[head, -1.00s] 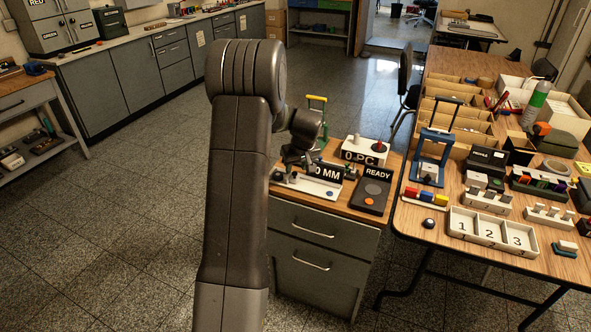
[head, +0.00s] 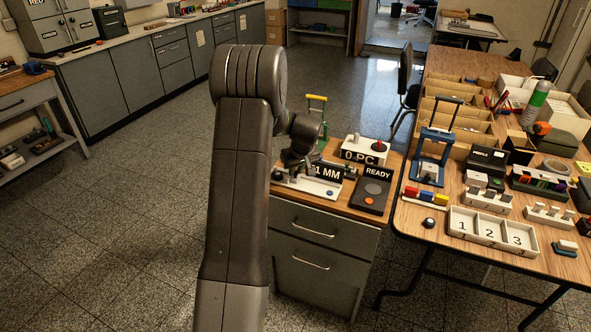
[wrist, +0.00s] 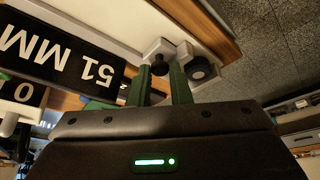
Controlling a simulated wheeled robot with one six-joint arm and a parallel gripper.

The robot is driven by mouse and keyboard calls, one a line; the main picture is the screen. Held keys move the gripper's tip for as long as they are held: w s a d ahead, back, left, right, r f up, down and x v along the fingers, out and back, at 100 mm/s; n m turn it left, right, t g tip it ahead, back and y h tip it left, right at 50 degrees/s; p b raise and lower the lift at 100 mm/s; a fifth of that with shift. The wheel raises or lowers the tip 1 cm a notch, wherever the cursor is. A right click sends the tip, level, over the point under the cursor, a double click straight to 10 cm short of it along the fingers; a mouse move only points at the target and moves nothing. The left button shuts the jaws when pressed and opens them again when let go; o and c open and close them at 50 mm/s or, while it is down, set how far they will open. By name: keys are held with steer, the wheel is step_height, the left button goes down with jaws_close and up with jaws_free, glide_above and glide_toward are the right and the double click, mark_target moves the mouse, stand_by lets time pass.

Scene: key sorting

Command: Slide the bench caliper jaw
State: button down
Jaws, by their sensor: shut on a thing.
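The bench caliper (head: 312,188) is a pale bar on the small wooden-topped cabinet in the head view. Its black display (head: 329,173) is partly hidden by my arm there; in the wrist view the display (wrist: 55,60) reads 51 MM upside down. My gripper (head: 297,168) is low over the caliper's left end. In the wrist view its green fingers (wrist: 161,75) are shut on a dark knob (wrist: 160,66) on a pale block, apparently the sliding jaw. A second dark knob (wrist: 199,69) stands just right of the fingers.
A READY panel (head: 373,189) with an orange button lies right of the caliper. A white 0 PC box (head: 367,151) and a green stand with a yellow handle (head: 317,105) are behind. The crowded wooden table (head: 415,218) is to the right.

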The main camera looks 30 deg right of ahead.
steer(key=shift+s+d+f+b, duration=0.1)
steer(key=shift+s+d+b, duration=0.2)
steer(key=shift+s+d, duration=0.25)
steer(key=shift+s, duration=0.1)
steer(key=c, duration=1.3)
jaws_free()
steer(key=shift+c, duration=0.2)
steer(key=shift+r, duration=0.2)
steer(key=v, duration=1.3)
steer(key=shift+r, duration=0.3)
